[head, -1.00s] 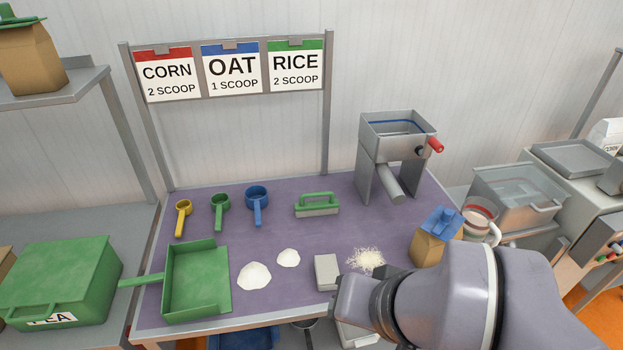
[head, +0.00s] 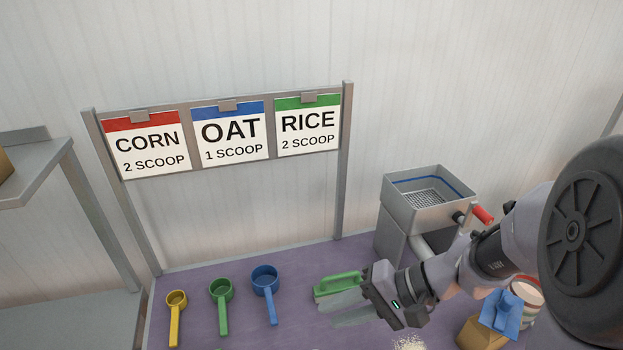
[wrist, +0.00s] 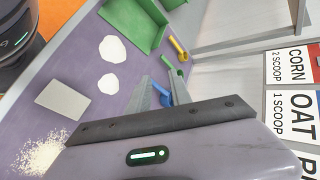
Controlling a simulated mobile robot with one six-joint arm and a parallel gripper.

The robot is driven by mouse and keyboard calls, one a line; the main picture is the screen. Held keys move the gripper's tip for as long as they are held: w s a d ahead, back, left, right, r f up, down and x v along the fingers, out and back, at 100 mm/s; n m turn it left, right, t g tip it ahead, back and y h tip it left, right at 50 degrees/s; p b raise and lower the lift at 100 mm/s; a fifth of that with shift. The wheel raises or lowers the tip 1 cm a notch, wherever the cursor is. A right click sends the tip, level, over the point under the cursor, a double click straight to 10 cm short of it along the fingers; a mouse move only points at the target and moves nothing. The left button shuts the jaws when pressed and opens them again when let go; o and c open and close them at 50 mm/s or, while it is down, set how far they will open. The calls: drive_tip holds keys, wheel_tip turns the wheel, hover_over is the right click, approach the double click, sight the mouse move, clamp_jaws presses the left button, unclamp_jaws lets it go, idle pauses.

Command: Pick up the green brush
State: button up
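The green brush (head: 336,283) lies on the purple table top in the head view, just right of the blue scoop. Its green handle shows, while its lower right part is partly covered by my gripper. My gripper (head: 338,311) reaches in from the right, with its grey fingers pointing left in front of the brush. The fingers look apart and empty. In the wrist view the gripper (wrist: 158,86) points toward the scoops, and I cannot make out the brush there. Whether a finger touches the brush cannot be told.
Yellow (head: 176,310), green (head: 221,299) and blue (head: 265,285) scoops lie left of the brush. A metal hopper (head: 405,215) stands behind my arm. White powder piles (wrist: 114,49) and a grey block (wrist: 62,97) lie nearer the front.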

drive_tip(key=w+d+f+m+t+y+p, duration=0.1)
drive_tip(key=w+d+f+m+t+y, duration=0.1)
drive_tip(key=w+d+f+m+t, duration=0.25)
drive_tip(key=m+t+h, duration=0.2)
drive_tip(key=t+h, duration=0.1)
drive_tip(key=t, duration=0.3)
approach(350, 276)
drive_tip(key=b+x, duration=0.1)
drive_tip(key=x, duration=0.7)
drive_tip(key=b+x, duration=0.1)
drive_tip(key=x, duration=0.4)
drive_tip(key=shift+w+a+f, duration=0.2)
drive_tip(key=shift+w, duration=0.1)
clamp_jaws()
